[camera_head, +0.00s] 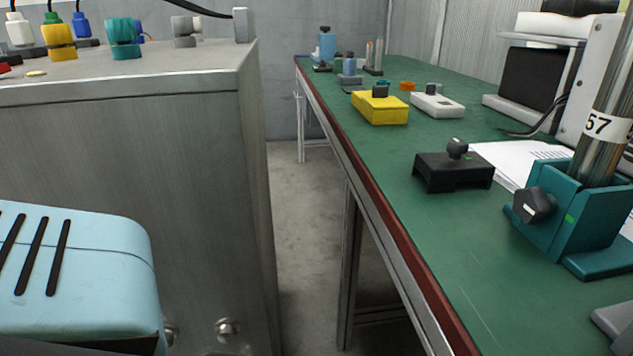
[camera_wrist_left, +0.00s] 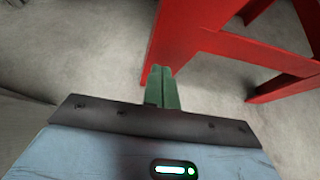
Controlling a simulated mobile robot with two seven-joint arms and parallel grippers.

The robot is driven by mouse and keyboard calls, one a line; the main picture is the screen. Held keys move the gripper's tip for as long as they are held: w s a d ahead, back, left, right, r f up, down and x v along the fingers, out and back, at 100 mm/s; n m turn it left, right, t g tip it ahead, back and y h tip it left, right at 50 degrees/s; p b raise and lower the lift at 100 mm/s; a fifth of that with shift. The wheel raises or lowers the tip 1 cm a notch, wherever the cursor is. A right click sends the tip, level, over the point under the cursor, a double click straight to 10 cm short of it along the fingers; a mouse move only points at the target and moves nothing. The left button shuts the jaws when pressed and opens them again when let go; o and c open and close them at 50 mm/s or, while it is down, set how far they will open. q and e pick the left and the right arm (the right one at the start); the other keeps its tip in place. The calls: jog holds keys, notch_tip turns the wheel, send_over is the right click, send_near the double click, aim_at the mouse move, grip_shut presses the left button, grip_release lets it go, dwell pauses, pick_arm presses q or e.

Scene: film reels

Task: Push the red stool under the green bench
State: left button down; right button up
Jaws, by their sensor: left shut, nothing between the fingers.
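The red stool (camera_wrist_left: 200,30) shows only in part in the left wrist view, at the top and right, with legs and crossbars over a grey floor. My left gripper (camera_wrist_left: 161,73) is shut and empty, its green fingers together. The fingertips overlap the lower end of a red leg in the picture; I cannot tell whether they touch it. The green bench (camera_head: 395,215) runs along the right in the head view, with a green top, a dark red front edge and metal legs. The stool and left gripper do not show in the head view. My right gripper is in neither view.
A grey metal cabinet (camera_head: 130,160) stands at the left, with a narrow strip of bare floor (camera_head: 305,215) between it and the bench. On the bench are a yellow box (camera_head: 380,108), a black block (camera_head: 452,174) and a teal holder (camera_head: 570,215).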

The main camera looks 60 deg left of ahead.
pick_arm(q)
jog(key=shift+w+d, duration=0.3)
jog(key=shift+w, duration=0.95)
jog(key=shift+w+d, duration=0.35)
jog(key=shift+w, duration=0.85)
jog(key=shift+w+d, duration=0.3)
jog(key=shift+w, duration=0.95)
jog(key=s+a+r, duration=0.1)
jog(key=s+r, duration=0.1)
jog(key=s, duration=0.5)
jog(key=shift+a+p, duration=0.3)
jog(key=shift+a, duration=0.05)
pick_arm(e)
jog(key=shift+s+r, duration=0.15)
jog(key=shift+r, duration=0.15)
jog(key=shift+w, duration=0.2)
